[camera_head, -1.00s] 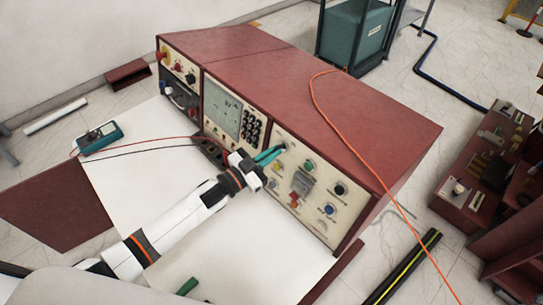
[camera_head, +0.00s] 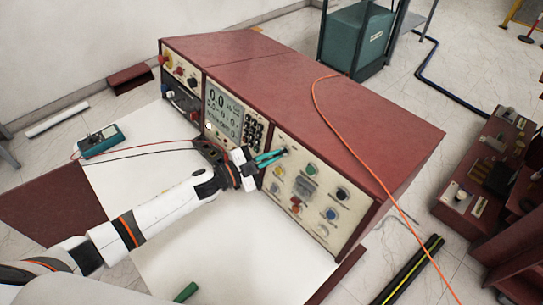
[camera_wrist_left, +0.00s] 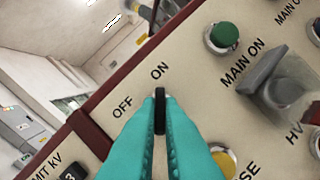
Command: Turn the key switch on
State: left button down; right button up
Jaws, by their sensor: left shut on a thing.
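The key switch (camera_wrist_left: 160,110) is a dark narrow key on the cream front panel, in the left wrist view, with the labels OFF and ON above it. The key lies along the line toward the ON label. My left gripper (camera_wrist_left: 160,128), with teal fingers, is shut on the key, one finger on each side of it. In the head view my left gripper (camera_head: 270,159) reaches the upper left part of the right-hand panel, and its fingertips cover the key there. My right gripper is not in view.
The red test console (camera_head: 310,100) stands on a white tabletop. A green button (camera_wrist_left: 224,36) and a grey switch (camera_wrist_left: 275,80) sit to the key's right, and a yellow button (camera_wrist_left: 222,160) is close to the fingers. An orange cable (camera_head: 350,130) crosses the console top.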

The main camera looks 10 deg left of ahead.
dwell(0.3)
pick_arm(q)
jog(key=c, duration=1.6)
grip_release()
jog(key=b+v, duration=0.2)
jog(key=v, duration=1)
jog(key=shift+b, duration=0.35)
